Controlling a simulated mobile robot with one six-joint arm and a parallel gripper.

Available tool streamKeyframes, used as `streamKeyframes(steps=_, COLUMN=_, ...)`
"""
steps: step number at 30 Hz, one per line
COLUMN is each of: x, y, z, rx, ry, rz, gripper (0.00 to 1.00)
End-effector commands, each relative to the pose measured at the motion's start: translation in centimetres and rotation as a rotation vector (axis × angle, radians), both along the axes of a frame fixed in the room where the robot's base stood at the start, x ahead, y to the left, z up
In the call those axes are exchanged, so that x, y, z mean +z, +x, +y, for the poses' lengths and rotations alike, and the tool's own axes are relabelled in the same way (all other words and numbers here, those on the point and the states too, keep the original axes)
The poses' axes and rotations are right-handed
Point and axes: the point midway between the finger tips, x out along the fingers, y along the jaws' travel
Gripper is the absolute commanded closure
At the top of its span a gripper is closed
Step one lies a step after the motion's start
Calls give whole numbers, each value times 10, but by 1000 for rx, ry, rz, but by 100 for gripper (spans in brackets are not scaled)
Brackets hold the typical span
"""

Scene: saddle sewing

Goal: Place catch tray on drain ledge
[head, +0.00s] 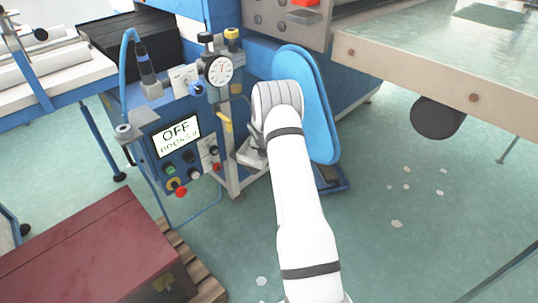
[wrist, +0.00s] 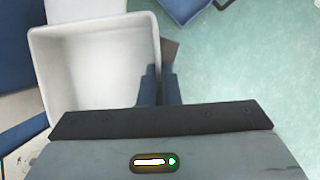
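The catch tray (wrist: 95,65) is a white, square, open box with rounded corners. It fills the left of the wrist view and looks empty inside. My gripper (wrist: 160,72) has its two dark blue fingers close together on the tray's right wall, one finger on the inner side and one on the outer side. It appears shut on that wall. In the head view my white arm hides most of the gripper and the tray, beside the blue machine's lower frame. I cannot clearly make out the drain ledge in either view.
A control panel (head: 178,150) reading OFF, with a pressure gauge (head: 219,70), stands left of my arm. A tall blue rounded panel (head: 312,105) is close on the right. A dark red box (head: 95,250) sits at lower left. Green floor (head: 400,230) is open at right.

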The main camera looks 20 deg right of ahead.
Motion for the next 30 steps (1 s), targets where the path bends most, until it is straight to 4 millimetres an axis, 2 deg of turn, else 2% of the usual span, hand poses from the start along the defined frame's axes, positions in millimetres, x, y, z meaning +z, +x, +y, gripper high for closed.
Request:
streamKeyframes(steps=2, x=-3, y=0, z=0, rx=0, ry=0, rz=0, gripper=100)
streamKeyframes(steps=3, x=-2, y=0, z=0, rx=1, ry=0, rz=0, gripper=93)
streamKeyframes(steps=10, x=-2, y=0, z=1, rx=1, ry=0, rz=0, gripper=75)
streamKeyframes(steps=19, x=2, y=0, z=1, rx=1, ry=0, rz=-1, gripper=75)
streamKeyframes(steps=23, x=20, y=-4, z=6, rx=2, ry=-1, rz=-1, gripper=75)
streamKeyframes(steps=30, x=69, y=-17, z=21, rx=4, ry=0, rz=-1, gripper=75)
